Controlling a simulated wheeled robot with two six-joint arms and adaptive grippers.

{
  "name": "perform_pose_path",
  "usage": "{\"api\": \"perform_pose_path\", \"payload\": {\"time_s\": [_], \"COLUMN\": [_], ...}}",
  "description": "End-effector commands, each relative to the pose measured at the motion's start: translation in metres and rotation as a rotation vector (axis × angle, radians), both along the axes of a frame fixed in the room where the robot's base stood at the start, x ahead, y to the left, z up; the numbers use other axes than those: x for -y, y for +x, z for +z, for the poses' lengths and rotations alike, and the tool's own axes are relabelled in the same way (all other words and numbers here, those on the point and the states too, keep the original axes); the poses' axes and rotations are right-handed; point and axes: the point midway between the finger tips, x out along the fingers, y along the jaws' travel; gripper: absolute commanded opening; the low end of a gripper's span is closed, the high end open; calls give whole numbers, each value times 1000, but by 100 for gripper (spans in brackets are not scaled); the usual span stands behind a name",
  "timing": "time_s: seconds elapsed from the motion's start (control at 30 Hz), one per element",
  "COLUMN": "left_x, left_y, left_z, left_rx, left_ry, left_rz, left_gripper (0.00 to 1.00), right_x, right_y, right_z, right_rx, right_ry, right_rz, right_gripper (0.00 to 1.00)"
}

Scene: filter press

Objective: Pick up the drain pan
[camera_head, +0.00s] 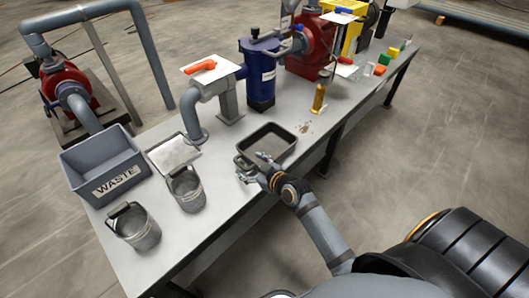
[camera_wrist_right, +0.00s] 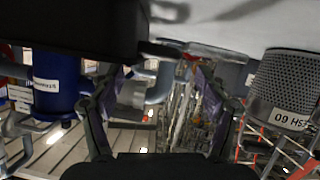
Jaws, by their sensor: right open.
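The drain pan (camera_head: 291,150) is a dark grey, shallow rectangular pan lying on the bench near its front edge, in the middle of the head view. My right gripper (camera_head: 254,168) is open at the pan's near left corner, its fingers spread beside the rim. I cannot tell whether they touch it. In the right wrist view, a dark body that looks like the pan (camera_wrist_right: 70,25) fills the upper left. The open fingers of the right gripper (camera_wrist_right: 160,85) point toward its lower edge, with nothing clearly between them. My left gripper does not show.
On the bench (camera_head: 225,215) stand a grey WASTE bin (camera_head: 75,172), two mesh baskets (camera_head: 186,190) (camera_head: 135,228) and a tray with a white sheet (camera_head: 174,155). Behind the pan are a blue housing (camera_head: 261,85), a pipe and a brass-coloured cylinder (camera_head: 320,95). Bare bench lies front left.

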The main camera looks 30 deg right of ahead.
Motion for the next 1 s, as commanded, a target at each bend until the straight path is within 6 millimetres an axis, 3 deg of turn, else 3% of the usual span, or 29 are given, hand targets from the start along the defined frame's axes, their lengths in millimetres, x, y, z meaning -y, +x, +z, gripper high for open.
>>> {"api": "perform_pose_path", "payload": {"time_s": [0.2, 0.5, 0.77, 1.0], "left_x": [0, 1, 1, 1], "left_y": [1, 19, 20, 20], "left_z": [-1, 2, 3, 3], "left_rx": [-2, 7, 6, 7], "left_ry": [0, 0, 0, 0], "left_rz": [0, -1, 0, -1], "left_gripper": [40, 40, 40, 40], "right_x": [-2, -9, -9, -9], "right_y": [8, 47, 50, 49], "right_z": [-5, -27, -27, -27], "right_rx": [-1, 0, -1, -1], "right_ry": [0, 2, 0, 0], "right_rz": [1, -1, 0, 0], "right_gripper": [76, 76, 76, 43]}}
